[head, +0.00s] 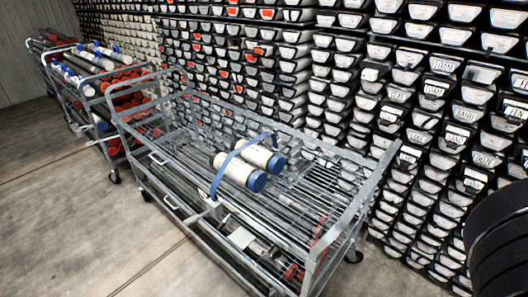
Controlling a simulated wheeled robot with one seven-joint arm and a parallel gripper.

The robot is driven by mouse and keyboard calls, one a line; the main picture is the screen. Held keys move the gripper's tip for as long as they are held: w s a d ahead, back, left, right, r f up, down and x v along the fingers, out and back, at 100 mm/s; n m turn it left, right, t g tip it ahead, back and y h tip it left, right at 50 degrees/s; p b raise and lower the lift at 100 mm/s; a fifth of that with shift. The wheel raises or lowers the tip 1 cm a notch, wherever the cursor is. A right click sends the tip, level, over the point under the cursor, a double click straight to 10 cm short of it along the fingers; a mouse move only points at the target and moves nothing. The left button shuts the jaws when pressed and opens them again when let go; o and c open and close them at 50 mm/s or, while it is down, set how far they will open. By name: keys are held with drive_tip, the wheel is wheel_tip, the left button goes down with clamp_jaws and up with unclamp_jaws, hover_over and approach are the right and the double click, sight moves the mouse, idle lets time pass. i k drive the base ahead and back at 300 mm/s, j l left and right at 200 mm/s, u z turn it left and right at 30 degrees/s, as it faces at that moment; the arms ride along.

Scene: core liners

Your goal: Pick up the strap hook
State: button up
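A blue strap (226,166) runs over two white core liners (240,170) with blue end caps, which lie side by side on the metal cart (356,157). The strap's lower end hangs down at the cart's near long side. A small pale piece, which looks like the strap hook (209,201), is at that end, by the near rail. It is too small to tell whether it is hooked onto the rail.
Other carts (95,85) loaded with tubes stand at the left. A wall of stacked, labelled black trays (420,120) rises close behind the cart. The concrete floor (60,210) is clear at the front left.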

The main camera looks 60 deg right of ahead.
sight(279, 142)
drive_tip(key=i+j+u, duration=0.2)
drive_tip(key=i+j, duration=0.15)
drive_tip(key=j, duration=0.2)
drive_tip(key=i+j+u, duration=0.15)
drive_tip(key=i+j, duration=0.25)
drive_tip(key=i+j+z, duration=0.15)
drive_tip(key=i+z, duration=0.15)
drive_tip(key=i+j+z, duration=0.3)
drive_tip(key=i, duration=0.25)
drive_tip(key=i+z, duration=0.2)
drive_tip(key=z, duration=0.2)
drive_tip(key=i+z, duration=0.25)
drive_tip(key=z, duration=0.15)
drive_tip(key=i+j+z, duration=0.1)
drive_tip(key=z, duration=0.3)
drive_tip(key=i+j+z, duration=0.2)
drive_tip(key=z, duration=0.25)
drive_tip(key=i+j+z, duration=0.2)
drive_tip(key=z, duration=0.2)
drive_tip(key=i+j+z, duration=0.2)
drive_tip(key=z, duration=0.2)
drive_tip(key=i+j+z, duration=0.1)
drive_tip(key=j+z, duration=0.15)
drive_tip(key=z, duration=0.15)
drive_tip(key=i+j+z, duration=0.1)
drive_tip(key=j+z, duration=0.3)
drive_tip(key=i+l, duration=0.05)
drive_tip(key=l, duration=0.05)
